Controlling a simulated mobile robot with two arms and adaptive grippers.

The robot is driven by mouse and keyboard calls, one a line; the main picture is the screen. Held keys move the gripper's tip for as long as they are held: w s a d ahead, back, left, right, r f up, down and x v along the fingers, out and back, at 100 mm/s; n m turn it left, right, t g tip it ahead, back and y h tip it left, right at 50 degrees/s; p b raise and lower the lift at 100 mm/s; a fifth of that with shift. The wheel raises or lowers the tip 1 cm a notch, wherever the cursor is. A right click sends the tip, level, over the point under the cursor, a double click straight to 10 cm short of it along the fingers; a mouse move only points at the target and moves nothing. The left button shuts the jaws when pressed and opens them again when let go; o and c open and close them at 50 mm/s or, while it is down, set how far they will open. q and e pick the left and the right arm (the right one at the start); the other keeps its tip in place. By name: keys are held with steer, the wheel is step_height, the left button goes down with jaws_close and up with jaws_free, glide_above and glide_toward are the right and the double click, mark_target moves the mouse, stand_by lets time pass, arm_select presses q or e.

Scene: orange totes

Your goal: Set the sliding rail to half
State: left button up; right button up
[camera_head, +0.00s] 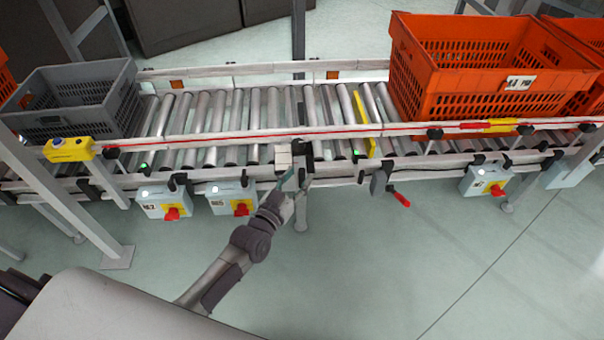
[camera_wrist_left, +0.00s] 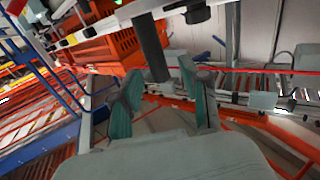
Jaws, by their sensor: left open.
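The sliding rail (camera_head: 225,138) appears to be the long pale bar with a red line along the near side of the roller conveyor (camera_head: 228,110). A small pale block (camera_head: 283,158) and dark bracket parts sit at its middle. My left gripper (camera_head: 294,181) is just below this block, at the conveyor's front edge. In the left wrist view its teal fingers (camera_wrist_left: 160,72) are spread apart. My right gripper is out of view.
A grey crate (camera_head: 72,124) stands on the rollers at left and an orange tote (camera_head: 455,100) at right. Control boxes with red knobs (camera_head: 240,208) and a red-handled crank (camera_head: 400,199) hang from the front frame. The floor at right is clear.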

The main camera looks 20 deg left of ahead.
arm_select(q)
steer(key=shift+x, duration=1.3)
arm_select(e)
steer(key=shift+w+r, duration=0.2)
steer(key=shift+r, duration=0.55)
arm_select(q)
jaws_close()
